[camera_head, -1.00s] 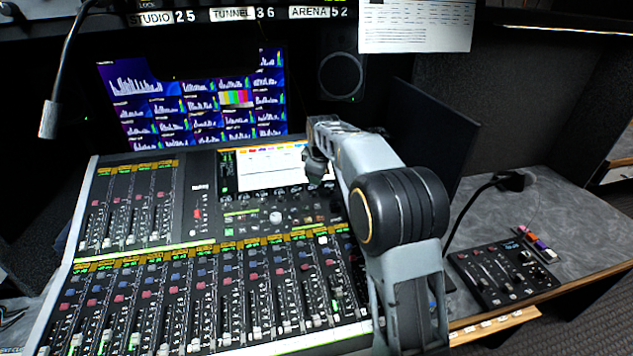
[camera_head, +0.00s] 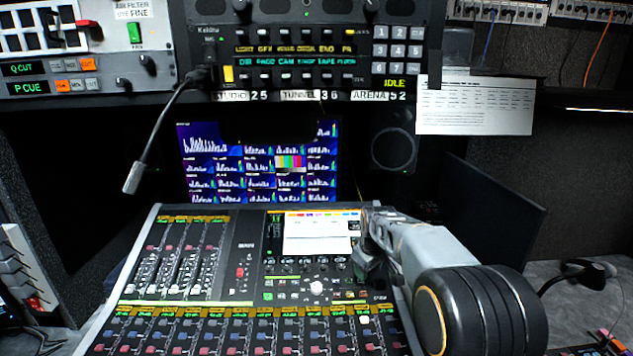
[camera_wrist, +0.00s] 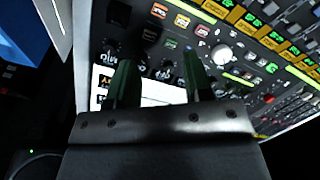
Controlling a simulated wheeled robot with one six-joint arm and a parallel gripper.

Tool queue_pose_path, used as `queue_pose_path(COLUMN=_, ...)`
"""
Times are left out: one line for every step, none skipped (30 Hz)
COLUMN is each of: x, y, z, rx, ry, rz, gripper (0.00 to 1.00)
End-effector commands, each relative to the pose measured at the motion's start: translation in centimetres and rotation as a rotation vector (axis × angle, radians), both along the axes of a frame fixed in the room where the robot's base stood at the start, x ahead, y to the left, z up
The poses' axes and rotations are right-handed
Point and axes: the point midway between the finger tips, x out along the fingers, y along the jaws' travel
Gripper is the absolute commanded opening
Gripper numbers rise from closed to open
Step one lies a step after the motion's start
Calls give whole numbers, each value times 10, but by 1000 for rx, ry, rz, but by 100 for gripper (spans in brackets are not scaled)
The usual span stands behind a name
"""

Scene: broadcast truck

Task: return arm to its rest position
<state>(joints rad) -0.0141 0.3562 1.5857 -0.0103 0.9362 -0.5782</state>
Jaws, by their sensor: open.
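My arm reaches in from the lower right in the head view, with its large dark joint near the bottom edge. My gripper (camera_head: 368,262) is at the arm's far end, over the upper right part of the mixing console (camera_head: 240,312), near its white screen (camera_head: 318,238). In the wrist view my gripper (camera_wrist: 158,84) shows two dark fingers spread apart with nothing between them. The console (camera_wrist: 245,70) with its knobs and screen lies beyond the fingers. I cannot tell the exact gap between the fingers and the console.
A gooseneck microphone (camera_head: 135,178) hangs at the left. A monitor (camera_head: 258,165), a speaker (camera_head: 393,145) and a paper sheet (camera_head: 475,105) are behind the console. An intercom panel (camera_head: 305,50) is above. A dark panel (camera_head: 490,205) stands right of the arm.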

Motion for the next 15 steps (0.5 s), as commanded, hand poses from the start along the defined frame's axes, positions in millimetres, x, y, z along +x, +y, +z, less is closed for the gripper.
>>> queue_pose_path(x=-23, y=0, z=2, rx=20, ry=18, rz=-75, gripper=46)
queue_pose_path(x=-38, y=0, z=1, rx=33, ry=30, rz=-123, gripper=46)
queue_pose_path(x=-58, y=0, z=1, rx=48, ry=44, rz=-187, gripper=46)
queue_pose_path(x=-73, y=0, z=1, rx=59, ry=52, rz=-236, gripper=46)
queue_pose_path(x=-90, y=0, z=1, rx=70, ry=59, rz=-283, gripper=46)
queue_pose_path(x=-113, y=-1, z=1, rx=83, ry=68, rz=-342, gripper=46)
queue_pose_path(x=-129, y=-1, z=1, rx=93, ry=72, rz=-384, gripper=46)
queue_pose_path(x=-146, y=-1, z=1, rx=102, ry=76, rz=-421, gripper=46)
queue_pose_path(x=-166, y=-1, z=1, rx=112, ry=78, rz=-467, gripper=46)
queue_pose_path(x=-181, y=-1, z=0, rx=119, ry=77, rz=-496, gripper=46)
queue_pose_path(x=-195, y=-1, z=-1, rx=125, ry=77, rz=-521, gripper=46)
queue_pose_path(x=-211, y=-1, z=-2, rx=132, ry=73, rz=-545, gripper=46)
queue_pose_path(x=-222, y=-1, z=-3, rx=137, ry=70, rz=-560, gripper=46)
queue_pose_path(x=-233, y=-1, z=-3, rx=141, ry=65, rz=-569, gripper=46)
queue_pose_path(x=-244, y=-2, z=-4, rx=145, ry=58, rz=-575, gripper=46)
